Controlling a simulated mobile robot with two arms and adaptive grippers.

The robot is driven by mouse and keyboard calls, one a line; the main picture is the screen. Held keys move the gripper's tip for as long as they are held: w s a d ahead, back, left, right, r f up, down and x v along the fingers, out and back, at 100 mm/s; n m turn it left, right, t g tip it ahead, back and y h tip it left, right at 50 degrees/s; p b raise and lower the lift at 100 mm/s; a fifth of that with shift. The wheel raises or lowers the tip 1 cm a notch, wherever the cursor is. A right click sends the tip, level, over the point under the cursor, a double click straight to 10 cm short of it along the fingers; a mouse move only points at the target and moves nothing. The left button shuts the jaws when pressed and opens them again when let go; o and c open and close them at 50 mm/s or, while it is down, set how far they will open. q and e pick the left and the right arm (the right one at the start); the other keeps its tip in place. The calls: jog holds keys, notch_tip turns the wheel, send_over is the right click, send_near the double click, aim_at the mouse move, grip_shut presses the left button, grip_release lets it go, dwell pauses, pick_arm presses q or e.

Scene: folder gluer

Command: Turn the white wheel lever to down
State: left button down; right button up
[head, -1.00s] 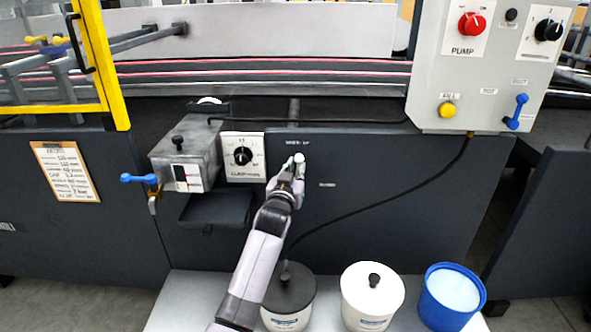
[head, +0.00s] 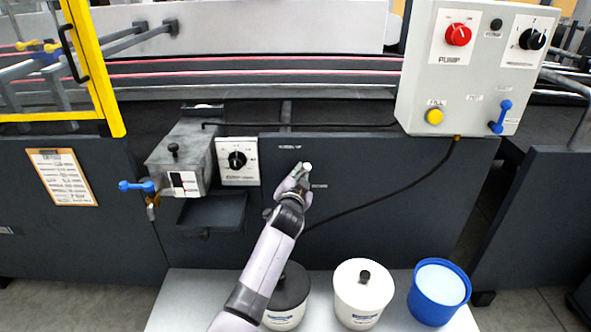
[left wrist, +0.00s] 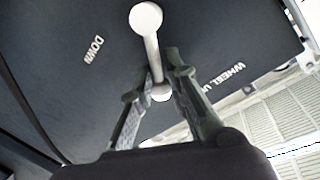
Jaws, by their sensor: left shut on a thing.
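The white wheel lever (left wrist: 152,50) is a thin rod with a round ball at each end. In the left wrist view it stands between the "DOWN" label (left wrist: 93,50) and the "WHEEL UP" label (left wrist: 225,80). My left gripper (left wrist: 157,65) is shut on its rod, one finger on each side. In the head view only the lever's white tip (head: 307,166) shows above my left gripper (head: 302,174), between the upper label (head: 290,147) and the right-hand label (head: 319,186). The rest is hidden by the gripper. My right gripper is not in view.
A dial (head: 237,160) and a metal box with a blue valve handle (head: 136,186) are left of the gripper. A control box (head: 470,70) hangs at upper right, its black cable crossing the panel. A black-lidded pot, a white pot (head: 364,300) and a blue bucket (head: 440,290) stand below.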

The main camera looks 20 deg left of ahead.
pick_arm(q)
jog(key=shift+w+d+m, duration=0.15)
jog(key=shift+d+m, duration=0.3)
jog(key=shift+m, duration=0.35)
jog(key=f+m, duration=0.1)
jog(key=m, duration=0.1)
jog(key=d+f+m+y, duration=0.1)
jog(key=m, duration=0.1)
jog(key=d+f+m+g+y, duration=0.1)
jog(key=m, duration=0.1)
jog(key=shift+w+f+m, duration=0.1)
jog(key=shift+w+m, duration=0.15)
jog(key=shift+m, duration=0.15)
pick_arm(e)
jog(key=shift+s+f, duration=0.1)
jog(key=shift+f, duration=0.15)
pick_arm(q)
jog(key=c, duration=1.8)
grip_release()
jog(key=o, duration=0.4)
jog(key=shift+f, duration=0.2)
jog(key=shift+o, duration=0.2)
